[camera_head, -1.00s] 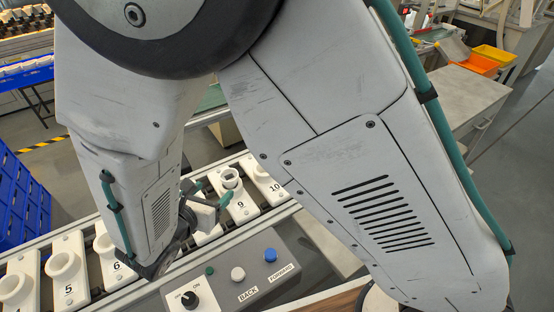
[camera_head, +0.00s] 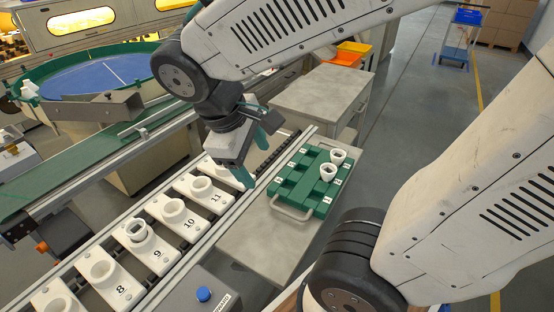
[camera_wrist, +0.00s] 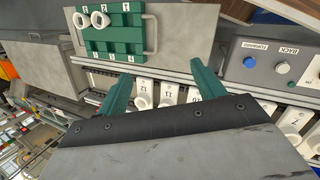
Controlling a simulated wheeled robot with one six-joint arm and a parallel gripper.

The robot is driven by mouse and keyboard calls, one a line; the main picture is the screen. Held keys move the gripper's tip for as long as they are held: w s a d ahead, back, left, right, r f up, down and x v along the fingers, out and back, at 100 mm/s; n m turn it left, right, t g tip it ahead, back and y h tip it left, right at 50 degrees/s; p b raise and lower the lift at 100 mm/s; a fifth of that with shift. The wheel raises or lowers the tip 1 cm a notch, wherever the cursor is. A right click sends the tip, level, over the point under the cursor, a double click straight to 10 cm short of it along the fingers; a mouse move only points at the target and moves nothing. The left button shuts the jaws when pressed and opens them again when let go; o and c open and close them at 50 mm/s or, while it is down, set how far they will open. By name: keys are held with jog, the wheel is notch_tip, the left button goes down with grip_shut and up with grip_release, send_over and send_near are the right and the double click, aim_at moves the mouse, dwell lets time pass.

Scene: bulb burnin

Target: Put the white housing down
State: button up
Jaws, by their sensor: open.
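Two white housings, cup-shaped with open tops, stand on the green tray (camera_head: 289,188): one at the back (camera_head: 338,156) and one in front of it (camera_head: 328,171). The pair also shows in the wrist view, one at left (camera_wrist: 81,20) and one at right (camera_wrist: 100,20). My gripper (camera_head: 252,165) is open above the far end of the holder row, left of the tray. In the wrist view nothing is held between its green fingers (camera_wrist: 163,84).
White numbered holders, such as 10 (camera_head: 174,208) and 11 (camera_head: 201,186), line the rail. The tray lies on a grey table (camera_head: 250,232) with a handle at its near end. A control box with a blue button (camera_head: 204,294) stands at the front.

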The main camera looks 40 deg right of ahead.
jog(key=s+r+m+t+y, duration=0.1)
jog(key=s+r+m+y, duration=0.2)
jog(key=s+m, duration=0.3)
jog(key=shift+s+t+y, duration=0.2)
jog(key=shift+t+y, duration=0.2)
jog(key=shift+y, duration=0.2)
